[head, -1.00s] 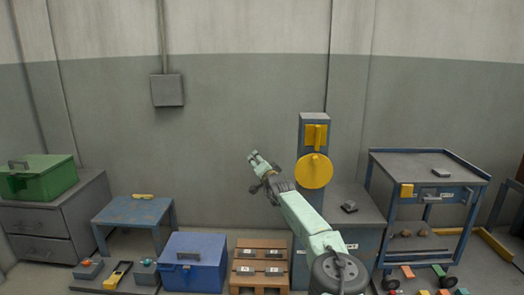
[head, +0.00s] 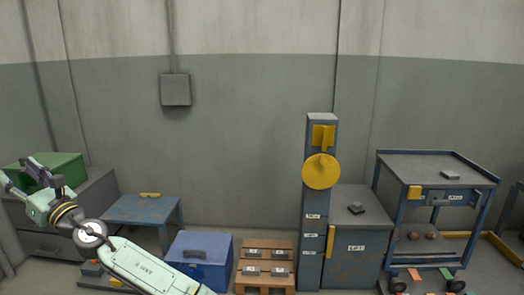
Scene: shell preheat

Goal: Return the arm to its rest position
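My arm reaches from the bottom of the head view toward the left edge, its pale mint links bent at a round grey joint. My gripper (head: 22,182) is at the far left, in front of the green toolbox (head: 68,166) in the picture and overlapping it. Its fingers are partly cut off by the picture's edge and mixed with dark parts behind, so I cannot tell whether they are open or shut. No held object can be made out clearly.
A grey cabinet (head: 98,190) bears the green toolbox. Beside it are a small blue table (head: 140,210), a blue box (head: 215,272) and a wooden pallet (head: 264,250). A blue post with a yellow disc (head: 320,171), a grey-topped cabinet (head: 360,222) and a blue cart (head: 440,166) stand rightward.

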